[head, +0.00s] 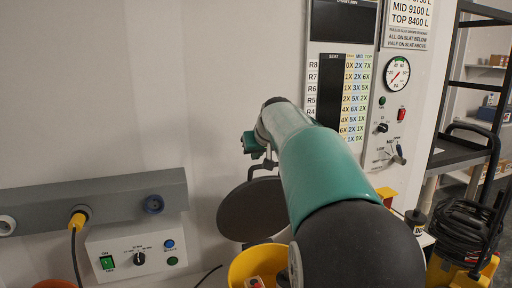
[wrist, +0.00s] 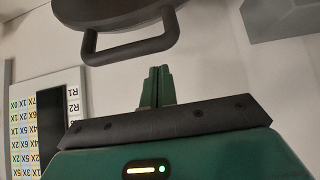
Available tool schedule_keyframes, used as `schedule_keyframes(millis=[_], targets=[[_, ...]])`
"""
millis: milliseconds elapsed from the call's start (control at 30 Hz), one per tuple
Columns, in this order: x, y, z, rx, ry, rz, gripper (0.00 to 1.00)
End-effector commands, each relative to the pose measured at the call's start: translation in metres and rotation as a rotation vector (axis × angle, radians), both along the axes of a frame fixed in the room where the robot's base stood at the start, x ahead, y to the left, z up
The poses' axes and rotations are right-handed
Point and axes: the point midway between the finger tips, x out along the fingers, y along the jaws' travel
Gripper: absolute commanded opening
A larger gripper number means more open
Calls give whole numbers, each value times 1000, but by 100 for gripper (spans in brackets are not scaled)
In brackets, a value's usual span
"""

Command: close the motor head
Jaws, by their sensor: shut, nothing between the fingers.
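The motor head is a dark round disc (head: 254,208) just above and behind a yellow tub in the head view. It appears tilted up, with its broad face toward me. Its dark bar handle (wrist: 130,42) shows at the top of the wrist view, below the disc's edge (wrist: 115,12). My gripper (wrist: 155,86) is shut and empty. Its green fingertips point toward the handle and look apart from it, though the exact gap cannot be told. In the head view my gripper (head: 253,143) is above the disc, partly hidden by my arm.
The yellow tub (head: 246,266) is below the disc, partly hidden by my arm. A grey rail with sockets (head: 120,202) and a switch box (head: 138,249) are on the left wall. A panel with a gauge (head: 397,74) and knobs is on the right, beside a black rack (head: 453,156).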

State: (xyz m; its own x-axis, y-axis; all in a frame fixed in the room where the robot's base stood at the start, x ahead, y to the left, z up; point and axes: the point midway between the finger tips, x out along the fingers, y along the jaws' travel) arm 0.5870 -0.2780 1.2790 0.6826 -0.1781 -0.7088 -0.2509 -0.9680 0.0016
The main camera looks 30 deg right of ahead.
Motion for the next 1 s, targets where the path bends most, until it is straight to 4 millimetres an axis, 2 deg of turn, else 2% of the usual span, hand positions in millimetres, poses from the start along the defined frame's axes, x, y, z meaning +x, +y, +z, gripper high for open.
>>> schedule_keyframes(millis=[200,667,1000], targets=[[-13,4,-7,3,1,-1,0],[-13,5,-8,1,-1,0,0],[-14,17,-11,-7,-34,1,0]])
